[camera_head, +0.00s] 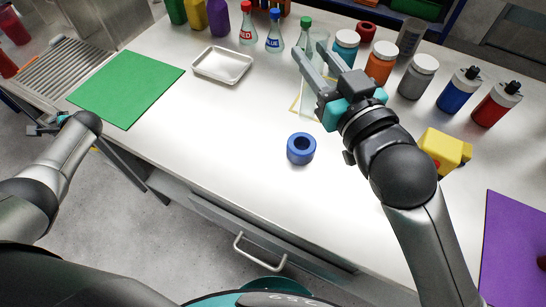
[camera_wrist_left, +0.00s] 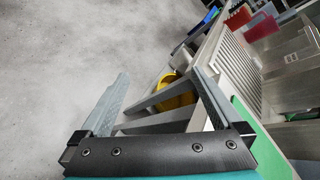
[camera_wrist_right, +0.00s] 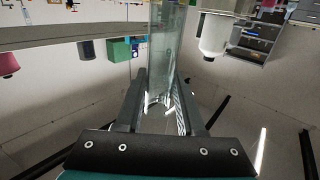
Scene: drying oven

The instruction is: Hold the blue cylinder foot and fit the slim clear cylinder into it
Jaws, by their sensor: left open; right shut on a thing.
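The blue cylinder foot (camera_head: 301,149), a short ring with a dark hole, stands on the white table near its front edge. My right gripper (camera_head: 310,52) is shut on the slim clear cylinder (camera_head: 308,104), which looks roughly upright beyond and above the foot. The clear cylinder (camera_wrist_right: 168,42) also shows between the right fingers in the right wrist view. Its lower end is hard to make out. My left gripper (camera_head: 42,129) is open and empty, off the table's left side; its spread fingers (camera_wrist_left: 162,82) show in the left wrist view.
Several bottles and jars, such as the grey jar (camera_head: 417,78), line the back right. A yellow device (camera_head: 443,150) stands right of my right arm. A metal tray (camera_head: 222,66) and green mat (camera_head: 126,88) lie left. The table between mat and foot is clear.

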